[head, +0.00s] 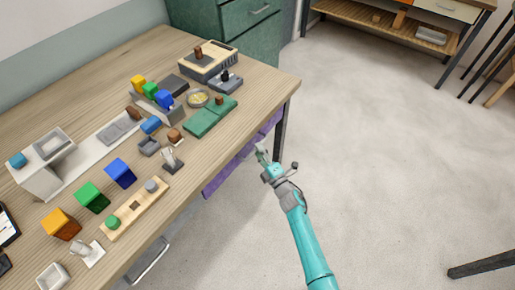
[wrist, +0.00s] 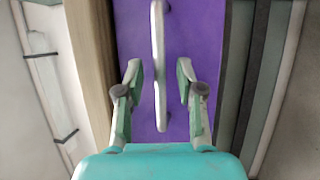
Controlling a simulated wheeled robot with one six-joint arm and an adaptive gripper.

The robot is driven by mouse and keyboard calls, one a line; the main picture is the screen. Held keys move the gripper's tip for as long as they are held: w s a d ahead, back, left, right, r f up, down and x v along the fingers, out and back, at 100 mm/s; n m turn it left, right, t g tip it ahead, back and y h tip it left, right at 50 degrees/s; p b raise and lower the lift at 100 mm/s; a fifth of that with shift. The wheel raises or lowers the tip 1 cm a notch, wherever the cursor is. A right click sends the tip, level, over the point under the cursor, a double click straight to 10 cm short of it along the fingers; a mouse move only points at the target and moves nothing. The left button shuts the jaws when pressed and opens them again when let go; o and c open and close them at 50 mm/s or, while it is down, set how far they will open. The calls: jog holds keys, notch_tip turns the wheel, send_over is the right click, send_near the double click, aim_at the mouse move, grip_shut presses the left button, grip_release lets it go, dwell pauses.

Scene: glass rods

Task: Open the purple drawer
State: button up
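The purple drawer (head: 226,174) is set under the front edge of the wooden table in the head view. It looks closed, though its far part is partly behind my gripper. In the wrist view the purple drawer front (wrist: 205,30) fills the middle, with a pale bar handle (wrist: 158,65) running along it. My gripper (head: 263,155) is at the drawer front. In the wrist view my gripper (wrist: 160,82) is open, with one finger on each side of the handle. The fingers look apart from the handle; I cannot tell the exact depth.
The wooden table (head: 255,85) carries coloured blocks, a green board (head: 210,117) and small trays. A second metal handle (head: 150,262) shows below the table at the lower left. A table leg (head: 281,132) stands right of the drawer. The grey floor (head: 385,150) is clear.

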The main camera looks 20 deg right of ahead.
jog(key=shift+x, duration=0.8)
jog(key=shift+c, duration=0.2)
grip_shut()
